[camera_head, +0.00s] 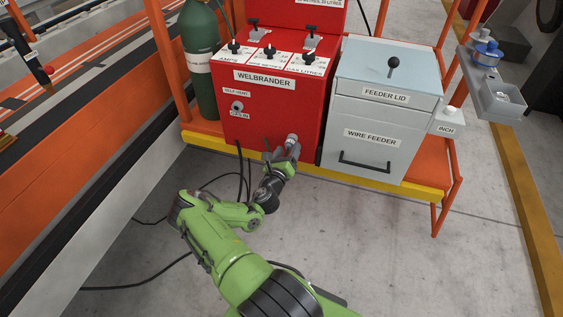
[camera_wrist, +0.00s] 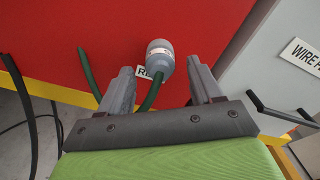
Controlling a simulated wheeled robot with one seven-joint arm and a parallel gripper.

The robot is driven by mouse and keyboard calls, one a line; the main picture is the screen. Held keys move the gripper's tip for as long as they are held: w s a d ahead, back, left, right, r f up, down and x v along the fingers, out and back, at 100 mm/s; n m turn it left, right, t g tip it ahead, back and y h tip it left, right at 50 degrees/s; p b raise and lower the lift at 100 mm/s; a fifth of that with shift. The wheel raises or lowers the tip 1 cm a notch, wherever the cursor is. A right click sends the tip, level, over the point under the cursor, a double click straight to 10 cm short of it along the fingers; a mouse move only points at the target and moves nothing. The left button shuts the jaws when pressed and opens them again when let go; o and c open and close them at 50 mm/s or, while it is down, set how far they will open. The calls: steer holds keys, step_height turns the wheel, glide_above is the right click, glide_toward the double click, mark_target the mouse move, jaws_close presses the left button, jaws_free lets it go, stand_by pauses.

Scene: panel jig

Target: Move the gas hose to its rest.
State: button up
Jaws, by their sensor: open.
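The gas hose shows in the wrist view as a dark green hose (camera_wrist: 151,94) with a grey round end piece (camera_wrist: 160,56) against the red front of the welder. The end piece also shows in the head view (camera_head: 291,140), low on the red front. A white label beginning with "R" (camera_wrist: 142,72) is partly hidden behind it. I cannot tell whether the end piece is seated on the rest. My gripper (camera_head: 282,156) is open, its fingers on either side of the hose (camera_wrist: 160,72) with gaps. The GAS IN socket (camera_head: 238,106) is higher up and to the left.
The grey wire feeder (camera_head: 380,120) stands right of the red welder (camera_head: 275,100). A green gas cylinder (camera_head: 202,65) stands to the left. A yellow cart edge (camera_head: 325,174) runs below. Dark cables (camera_head: 145,280) lie on the floor. Floor at front right is clear.

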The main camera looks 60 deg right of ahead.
steer(key=s+a+p, duration=0.2)
steer(key=a+p, duration=0.1)
steer(key=a, duration=1.1)
steer(key=shift+s+r, duration=0.1)
steer(key=shift+r, duration=0.05)
